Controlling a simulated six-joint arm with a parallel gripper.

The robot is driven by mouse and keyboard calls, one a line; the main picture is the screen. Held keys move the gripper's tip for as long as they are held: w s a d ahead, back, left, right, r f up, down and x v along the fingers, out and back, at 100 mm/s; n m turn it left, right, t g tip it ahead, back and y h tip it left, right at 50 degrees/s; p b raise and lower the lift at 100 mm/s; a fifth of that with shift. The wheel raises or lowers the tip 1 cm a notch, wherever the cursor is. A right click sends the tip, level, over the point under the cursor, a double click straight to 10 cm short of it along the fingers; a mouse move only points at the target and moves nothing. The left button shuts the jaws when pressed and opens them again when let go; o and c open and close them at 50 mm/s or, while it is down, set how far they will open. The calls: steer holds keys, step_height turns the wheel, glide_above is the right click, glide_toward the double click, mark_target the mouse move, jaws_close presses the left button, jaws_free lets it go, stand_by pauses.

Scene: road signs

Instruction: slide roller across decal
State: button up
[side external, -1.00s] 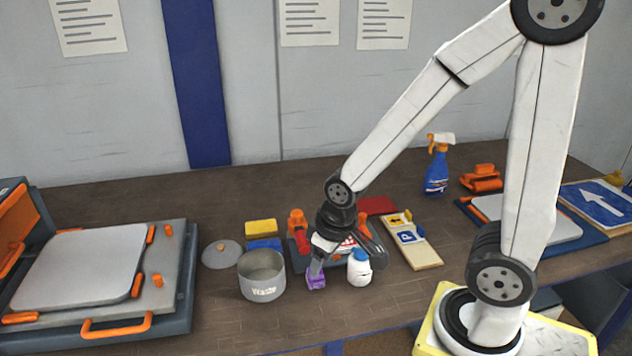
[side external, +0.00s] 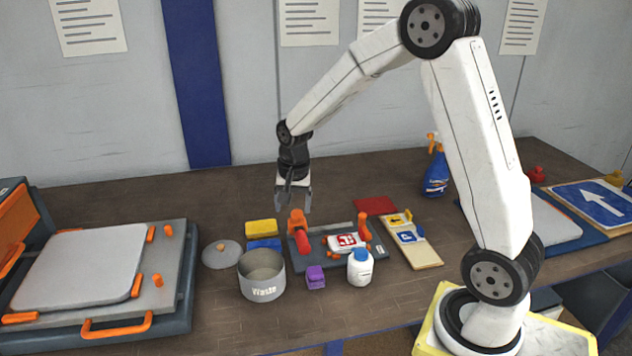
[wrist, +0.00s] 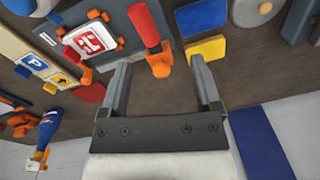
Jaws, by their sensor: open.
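The roller, with a red barrel (side external: 303,243) and orange end, lies at the left end of a grey tray (side external: 377,254). In the wrist view the red roller (wrist: 144,26) points away from between my fingers. The decal, a white and red sign (side external: 344,241), lies on the tray to the right of the roller, between orange clamps. My gripper (side external: 293,206) is open and empty, pointing down above and behind the roller's orange end. In the wrist view its two fingers (wrist: 160,92) are wide apart with nothing between them.
A grey waste pot (side external: 262,277), a purple block (side external: 316,277) and a white bottle (side external: 360,268) stand in front of the tray. Yellow (side external: 261,227) and blue (side external: 264,244) pads lie left. A sample board (side external: 424,256) lies right.

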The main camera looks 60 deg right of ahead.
mark_target(297, 211)
steer(key=w+d+m, duration=0.1)
steer(key=d+m, duration=0.1)
steer(key=w+d+m, duration=0.2)
steer(key=d, duration=0.1)
steer(key=w+d+m+g, duration=0.1)
steer(key=d+m, duration=0.1)
steer(key=d, duration=0.1)
steer(key=shift+w+f, duration=0.1)
steer(key=shift+w, duration=0.25)
steer(key=shift+f, duration=3.9)
jaws_close()
